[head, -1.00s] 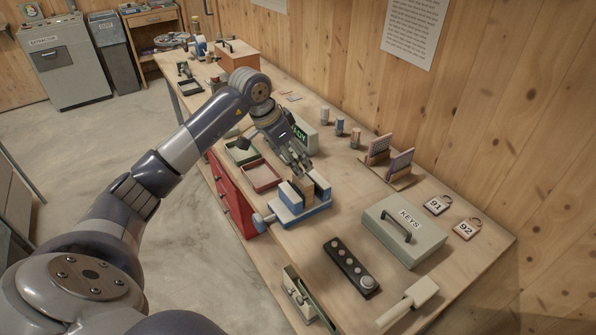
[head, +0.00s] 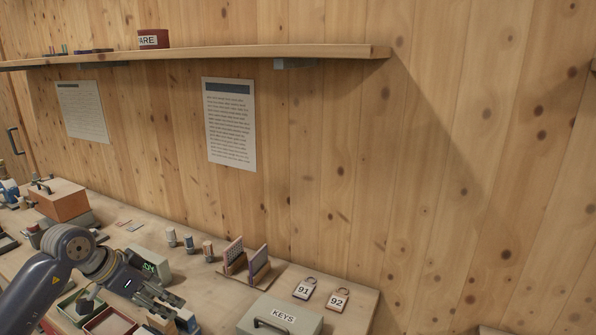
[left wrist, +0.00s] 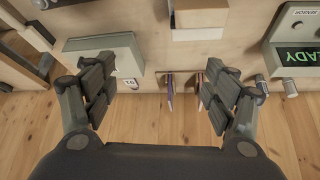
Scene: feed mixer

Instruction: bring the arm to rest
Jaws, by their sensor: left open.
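My left arm comes in from the lower left of the head view. My left gripper (head: 160,302) is over the bench, beside the green display box (head: 150,264). In the left wrist view the left gripper (left wrist: 160,92) has its two fingers wide apart with nothing between them. The grey KEYS box (left wrist: 105,58) and the display box (left wrist: 293,40) show beyond the fingers there. My right gripper is in neither view.
The bench carries the KEYS box (head: 280,318), tags 91 (head: 304,290) and 92 (head: 337,300), a card rack (head: 245,268), small cylinders (head: 188,242) and an orange box (head: 62,200). A wall shelf (head: 200,56) runs above. A green tray (head: 76,305) and red tray (head: 110,322) lie near the gripper.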

